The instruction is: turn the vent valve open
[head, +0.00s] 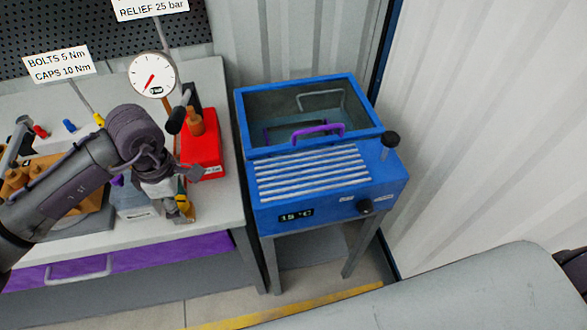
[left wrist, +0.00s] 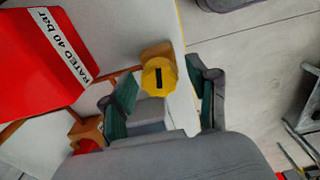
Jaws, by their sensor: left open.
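The vent valve shows in the left wrist view as a yellow many-sided knob (left wrist: 159,77) with a black bar mark along its top, on a brass-coloured body (left wrist: 155,52). My left gripper (left wrist: 162,95) is open, with its dark green pads on either side of the knob's near side. I cannot tell whether a pad touches it. In the head view the left gripper (head: 184,196) is at the front right of the bench, by the red pump box (head: 205,165); the yellow knob is partly hidden there. The red box (left wrist: 35,60) reads "RATED 40 bar" in the wrist view. My right gripper is not in view.
A round gauge (head: 153,75) stands behind the red box. Signs read "RELIEF 25 bar" (head: 150,8) and "BOLTS 5 Nm CAPS 10 Nm" (head: 58,64). A blue washer tank (head: 330,185) with a purple handle (head: 318,132) stands right of the bench (head: 222,110). Floor shows between them.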

